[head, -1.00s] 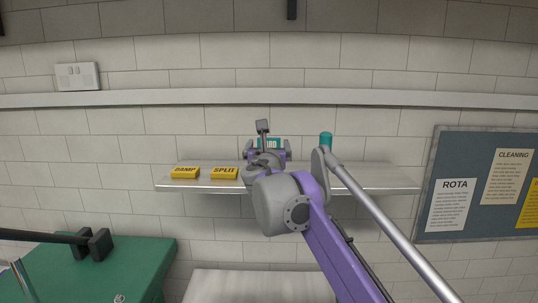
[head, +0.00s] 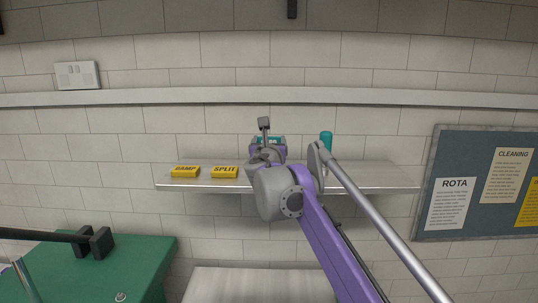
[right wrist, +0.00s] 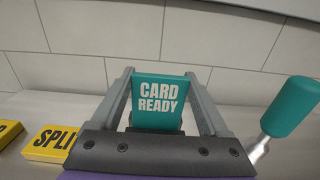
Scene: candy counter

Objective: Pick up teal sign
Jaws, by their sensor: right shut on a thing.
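The teal sign (head: 268,140), lettered CARD READY, stands on the metal wall shelf (head: 380,187). In the right wrist view the teal sign (right wrist: 160,101) is upright between the two grey fingers of my right gripper (right wrist: 161,98). My right gripper (head: 269,147) is shut on its sides in the head view. The gripper and wrist hide most of the sign there. I cannot tell whether its base touches the shelf. My left gripper is not in view.
Yellow signs reading DAMP (head: 185,172) and SPLIT (head: 224,172) lie left of my gripper on the shelf. A teal-handled tool (head: 326,141) stands close on the right. A green surface (head: 135,262) with a dark bar lies lower left. The wall is close behind.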

